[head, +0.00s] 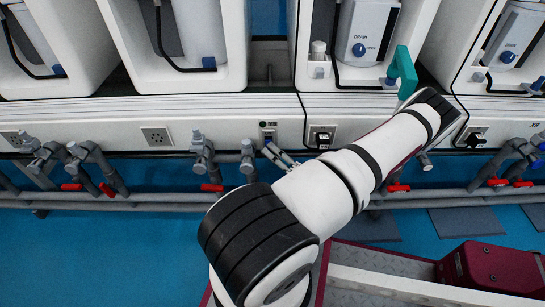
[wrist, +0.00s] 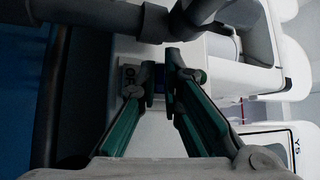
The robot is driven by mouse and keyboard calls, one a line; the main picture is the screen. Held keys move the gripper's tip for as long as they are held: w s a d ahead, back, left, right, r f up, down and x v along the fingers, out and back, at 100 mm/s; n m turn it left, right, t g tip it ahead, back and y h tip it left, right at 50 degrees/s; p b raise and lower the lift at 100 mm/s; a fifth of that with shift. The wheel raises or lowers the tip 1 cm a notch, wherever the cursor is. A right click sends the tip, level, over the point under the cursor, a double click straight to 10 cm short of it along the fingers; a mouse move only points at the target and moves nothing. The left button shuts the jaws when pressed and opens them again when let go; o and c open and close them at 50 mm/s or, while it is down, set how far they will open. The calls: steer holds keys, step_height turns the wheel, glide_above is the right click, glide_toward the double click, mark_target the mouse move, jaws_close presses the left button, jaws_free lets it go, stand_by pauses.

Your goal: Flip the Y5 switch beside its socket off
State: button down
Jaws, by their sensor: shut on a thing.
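My gripper (wrist: 161,85) shows in the wrist view as two teal and black fingers. They close on something dark bluish that I cannot identify. A small pale plate (wrist: 128,80), which may carry the switch or socket, shows just left of the fingertips. The sideways label Y5 (wrist: 296,145) is at lower right on a white panel. The switch position is not readable.
In the head view, taps (head: 202,152) and a long rail with red valve handles (head: 211,187) run below the wall strip. White cabinets with drain units (head: 367,35) stand above. The blue floor (head: 120,250) is clear at lower left.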

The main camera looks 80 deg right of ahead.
steer(key=shift+d+f+n+t, duration=0.1)
steer(key=shift+f+n+t, duration=0.25)
steer(key=shift+n, duration=0.25)
steer(key=shift+t, duration=0.25)
steer(key=c, duration=1.7)
jaws_free()
steer(key=v, duration=1.2)
steer(key=shift+d+r, duration=0.1)
steer(key=shift+r, duration=0.05)
